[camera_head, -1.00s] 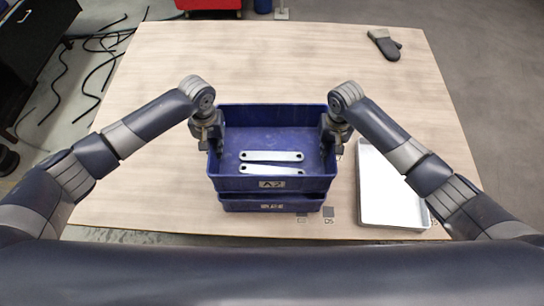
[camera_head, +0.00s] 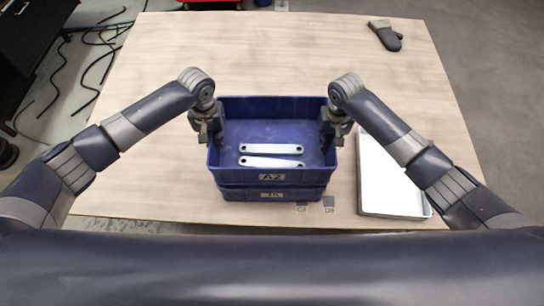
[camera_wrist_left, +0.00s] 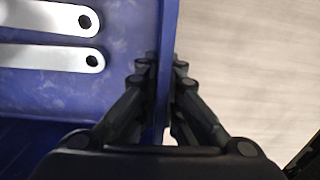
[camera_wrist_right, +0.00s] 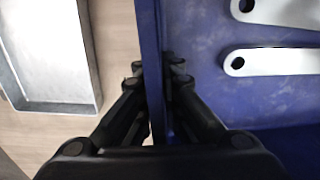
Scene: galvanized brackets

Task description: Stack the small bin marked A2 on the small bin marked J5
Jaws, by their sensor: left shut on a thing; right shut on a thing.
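The blue bin marked A2 (camera_head: 230,177) is in the middle of the head view, level, with two metal brackets (camera_head: 271,162) in it. The blue bin marked J5 (camera_head: 240,194) is directly beneath it, and mostly hidden by it. The two look closely lined up; I cannot tell whether they touch all round. My left gripper (camera_head: 211,137) is shut on the left wall of A2, seen also in the left wrist view (camera_wrist_left: 160,75). My right gripper (camera_head: 332,138) is shut on its right wall, seen also in the right wrist view (camera_wrist_right: 155,80).
A grey-white tray (camera_head: 387,180) lies on the table right of the bins. A dark glove (camera_head: 385,35) lies at the far right corner. The wooden table (camera_head: 150,60) is clear at the back and left.

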